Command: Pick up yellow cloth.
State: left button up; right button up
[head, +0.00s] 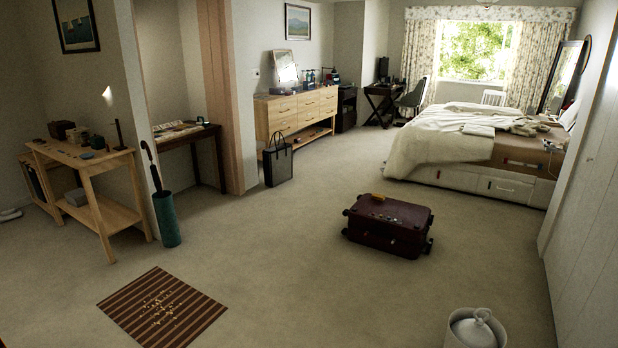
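A dark red suitcase (388,236) lies flat on the carpet, right of the middle of the head view. A small yellow-orange item (378,197) rests on its top near the far edge; it is too small to tell whether it is a cloth. A few other tiny items lie on the suitcase top, too small to make out. No other clearly yellow cloth shows. Neither of my grippers is in view.
A striped mat (162,308) lies at the front left. A white lidded bin (475,330) stands at the front right. A green umbrella stand (167,219), black bag (278,162) and bed (440,150) stand farther off. Open carpet surrounds the suitcase.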

aim_at(380, 197)
jog(key=i, duration=2.25)
jog(key=i+j+z, duration=0.15)
jog(key=i+z, duration=0.25)
jog(key=i, duration=0.3)
jog(key=i+j+z, duration=0.35)
jog(key=i, duration=0.3)
jog(key=i+j+z, duration=0.4)
jog(key=i+j+u, duration=0.15)
jog(key=i, duration=0.6)
jog(key=i+j+u, duration=0.1)
jog(key=i, duration=0.6)
